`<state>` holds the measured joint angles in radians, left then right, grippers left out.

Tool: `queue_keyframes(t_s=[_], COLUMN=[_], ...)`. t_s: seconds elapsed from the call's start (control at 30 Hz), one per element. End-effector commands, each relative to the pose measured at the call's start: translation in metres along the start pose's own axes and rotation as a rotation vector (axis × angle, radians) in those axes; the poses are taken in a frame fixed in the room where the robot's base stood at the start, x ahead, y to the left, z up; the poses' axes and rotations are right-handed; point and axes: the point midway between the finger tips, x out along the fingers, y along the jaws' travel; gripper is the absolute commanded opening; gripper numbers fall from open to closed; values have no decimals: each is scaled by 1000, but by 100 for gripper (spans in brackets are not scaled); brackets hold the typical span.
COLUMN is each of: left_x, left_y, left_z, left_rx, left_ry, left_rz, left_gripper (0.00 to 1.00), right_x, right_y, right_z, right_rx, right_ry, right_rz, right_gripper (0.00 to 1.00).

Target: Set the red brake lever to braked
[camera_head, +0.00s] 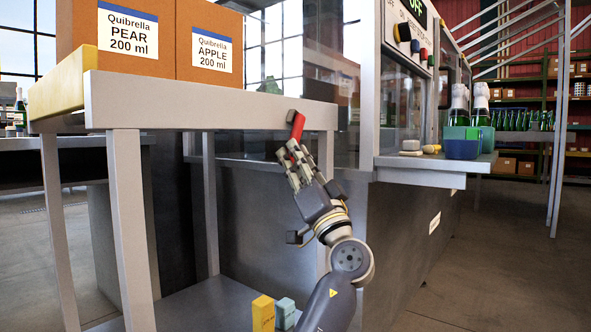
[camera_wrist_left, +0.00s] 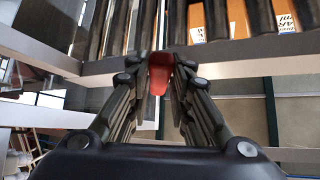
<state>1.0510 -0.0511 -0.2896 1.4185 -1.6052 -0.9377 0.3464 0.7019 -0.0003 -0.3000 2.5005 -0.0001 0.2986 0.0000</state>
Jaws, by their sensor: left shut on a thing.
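In the left wrist view the red lever (camera_wrist_left: 159,72) lies between the two fingers of the left gripper (camera_wrist_left: 158,88). The lever's pivot is hidden. My right gripper is not in view.
The grey frame (camera_head: 200,108) carries cardboard boxes, one marked PEAR (camera_head: 118,32) and one APPLE (camera_head: 212,50). Black rollers (camera_wrist_left: 215,18) show close above the gripper. A machine with a control panel (camera_head: 408,38) and a shelf (camera_head: 425,163) stands right. Open floor (camera_head: 490,260) lies beyond.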

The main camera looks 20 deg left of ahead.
Motion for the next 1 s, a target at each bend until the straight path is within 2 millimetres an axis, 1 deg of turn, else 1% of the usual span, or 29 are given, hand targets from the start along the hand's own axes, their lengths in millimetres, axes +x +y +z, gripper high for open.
queue_keyframes(t_s=[0.1,0.53,0.57,0.6,0.63,0.9,1.0], left_x=[-2,-2,-2,-2,-2,-1,-4], left_y=[2,2,2,2,2,1,1], left_z=[1,1,1,1,1,0,0], left_rx=[-6,-8,-8,-8,-8,-8,-8], left_ry=[-1,-2,-2,-2,-2,-1,-1], left_rz=[-3,-5,-5,-5,-5,-7,-6], left_gripper=[0,0,26,36,40,40,40], right_x=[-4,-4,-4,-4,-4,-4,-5], right_y=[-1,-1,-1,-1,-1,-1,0], right_z=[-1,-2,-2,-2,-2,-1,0], right_rx=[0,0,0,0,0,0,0], right_ry=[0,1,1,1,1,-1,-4], right_rz=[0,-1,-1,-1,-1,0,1], right_gripper=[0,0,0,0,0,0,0])
